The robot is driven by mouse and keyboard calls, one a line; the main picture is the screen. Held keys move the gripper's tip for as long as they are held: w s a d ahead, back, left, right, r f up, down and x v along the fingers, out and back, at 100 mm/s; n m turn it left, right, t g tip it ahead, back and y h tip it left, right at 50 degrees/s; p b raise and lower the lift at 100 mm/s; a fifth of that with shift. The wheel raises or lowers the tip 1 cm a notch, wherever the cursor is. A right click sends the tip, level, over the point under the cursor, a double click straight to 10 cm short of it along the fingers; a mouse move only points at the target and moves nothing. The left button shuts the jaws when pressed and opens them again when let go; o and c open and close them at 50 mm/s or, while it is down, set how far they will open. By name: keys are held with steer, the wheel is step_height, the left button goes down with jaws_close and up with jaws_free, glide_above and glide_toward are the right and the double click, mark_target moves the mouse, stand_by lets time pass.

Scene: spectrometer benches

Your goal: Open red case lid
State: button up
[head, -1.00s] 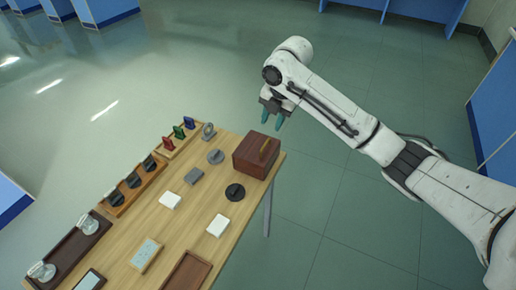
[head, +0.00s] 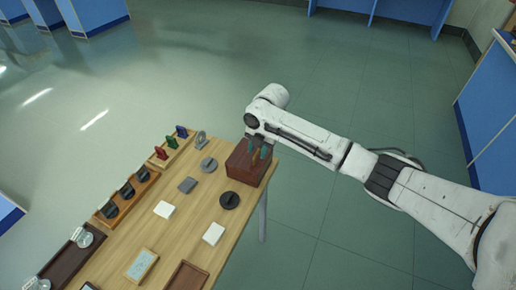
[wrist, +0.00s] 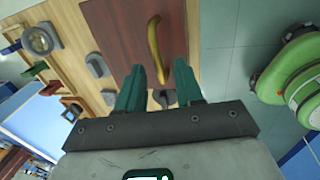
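The red-brown case (head: 250,163) stands at the table's far right corner with its lid shut. A curved brass handle (wrist: 154,48) shows on its lid in the wrist view. My gripper (head: 262,153) is over the case, its green fingers pointing down. In the wrist view my gripper (wrist: 160,88) has its two fingers spread apart with nothing between them, and the handle lies ahead of and between the fingertips. Whether the fingers touch the lid cannot be told.
The wooden table (head: 186,221) holds a rack of coloured pieces (head: 174,143), a rack of dark pieces (head: 128,194), a black disc (head: 229,200), white blocks and trays. A grey ring-shaped piece (head: 201,138) stands near the case.

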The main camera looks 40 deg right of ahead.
steer(key=shift+c, duration=0.3)
jaws_close()
stand_by(1.0)
